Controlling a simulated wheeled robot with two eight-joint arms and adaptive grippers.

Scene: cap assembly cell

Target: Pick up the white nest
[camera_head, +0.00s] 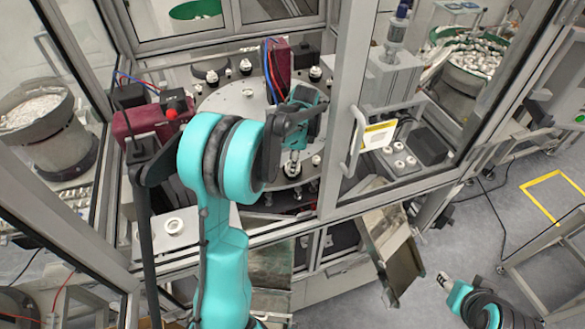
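My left arm reaches through the open front of the cell. Its gripper (292,168) points down over the front part of the round turntable (237,104). Small white nests sit around the turntable rim. One white nest (316,160) is just right of my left gripper, and another (315,73) is at the back. Something pale is at the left fingertips, but I cannot tell whether it is held or is part of the fingers. My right gripper (444,279) is outside the cell at the lower right, away from the nests. Its fingers are too small to read.
A framed glass door with a handle (355,143) stands right of my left gripper. A white plate with a ring-shaped part (174,226) lies left of my arm. A metal chute (392,250) slopes down outside the cell. Bowl feeders flank the cell.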

